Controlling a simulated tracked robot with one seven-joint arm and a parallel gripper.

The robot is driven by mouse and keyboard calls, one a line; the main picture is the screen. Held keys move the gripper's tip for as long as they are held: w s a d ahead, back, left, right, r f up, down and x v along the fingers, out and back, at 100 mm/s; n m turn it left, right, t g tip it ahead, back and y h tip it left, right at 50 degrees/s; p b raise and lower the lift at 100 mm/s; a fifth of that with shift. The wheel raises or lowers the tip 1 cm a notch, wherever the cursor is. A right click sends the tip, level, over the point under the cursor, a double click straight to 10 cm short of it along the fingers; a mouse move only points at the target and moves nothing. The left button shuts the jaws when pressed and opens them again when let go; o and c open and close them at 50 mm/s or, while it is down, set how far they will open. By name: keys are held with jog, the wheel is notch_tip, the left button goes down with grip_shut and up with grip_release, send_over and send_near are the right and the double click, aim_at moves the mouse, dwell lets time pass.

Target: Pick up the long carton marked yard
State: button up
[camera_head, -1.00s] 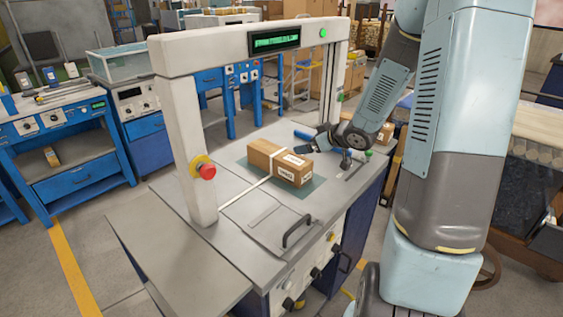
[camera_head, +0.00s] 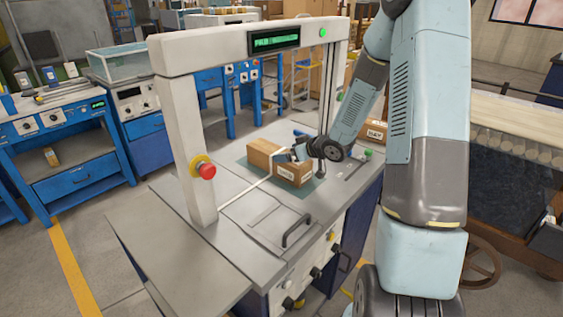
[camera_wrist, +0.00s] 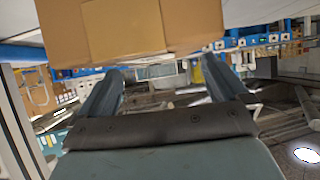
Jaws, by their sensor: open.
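A long brown carton (camera_head: 264,156) lies on a dark green mat on the grey bench top, under a white arch. In the wrist view the carton (camera_wrist: 110,28) fills the upper middle, just beyond the two spread fingertips of my gripper (camera_wrist: 160,72). Nothing is held between them. I cannot tell whether the fingers touch the carton.
A white arch (camera_head: 183,130) with a red button (camera_head: 207,171) stands over the bench. A pale strap crosses the bench to the carton. A black handle (camera_head: 297,232) rises at the front. Another labelled carton (camera_head: 376,129) is behind my arm. The bench's left front is clear.

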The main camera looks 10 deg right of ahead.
jog(key=shift+d+x, duration=0.2)
jog(key=shift+x, duration=2.4)
jog(key=shift+f, duration=0.15)
jog(key=c, duration=1.4)
